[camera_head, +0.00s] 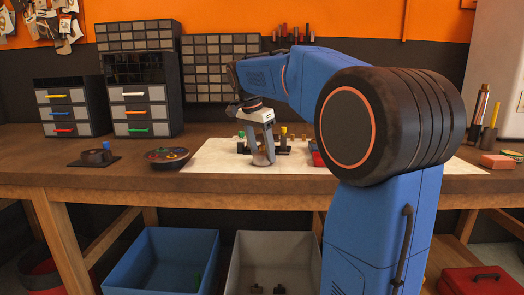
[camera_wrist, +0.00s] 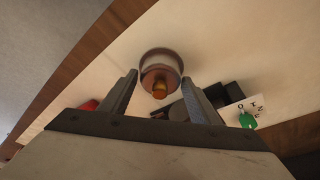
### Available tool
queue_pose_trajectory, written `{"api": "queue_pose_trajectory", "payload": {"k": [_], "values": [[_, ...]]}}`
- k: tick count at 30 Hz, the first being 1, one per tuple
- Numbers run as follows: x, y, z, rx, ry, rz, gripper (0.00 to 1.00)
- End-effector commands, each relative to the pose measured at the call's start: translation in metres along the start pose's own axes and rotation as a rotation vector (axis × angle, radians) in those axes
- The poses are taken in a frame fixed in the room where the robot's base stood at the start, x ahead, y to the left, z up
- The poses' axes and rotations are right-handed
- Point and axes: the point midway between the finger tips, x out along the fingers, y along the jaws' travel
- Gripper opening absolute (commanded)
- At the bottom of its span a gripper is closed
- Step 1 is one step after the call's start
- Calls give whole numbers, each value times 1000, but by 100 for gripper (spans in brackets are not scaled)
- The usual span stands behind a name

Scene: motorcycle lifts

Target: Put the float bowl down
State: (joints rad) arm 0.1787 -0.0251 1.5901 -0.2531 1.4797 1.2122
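Whether the bowl's underside touches the mat is hidden.
Small dark, brass and yellow parts (camera_head: 283,132) stand just behind my gripper. A dark dish of coloured pieces (camera_head: 168,157) and a black stand (camera_head: 95,157) are to the left. The mat's left part is clear.

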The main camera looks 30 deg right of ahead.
Motion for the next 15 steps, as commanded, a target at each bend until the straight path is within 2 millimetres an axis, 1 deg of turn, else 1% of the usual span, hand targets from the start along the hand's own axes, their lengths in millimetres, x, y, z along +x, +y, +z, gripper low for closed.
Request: {"api": "queue_pose_trajectory", "payload": {"k": [10, 13, 15], "values": [[-1, 0, 0, 0, 0, 0, 65], [-7, 0, -1, 0, 1, -2, 65], [-15, -1, -1, 0, 1, -3, 65]]}}
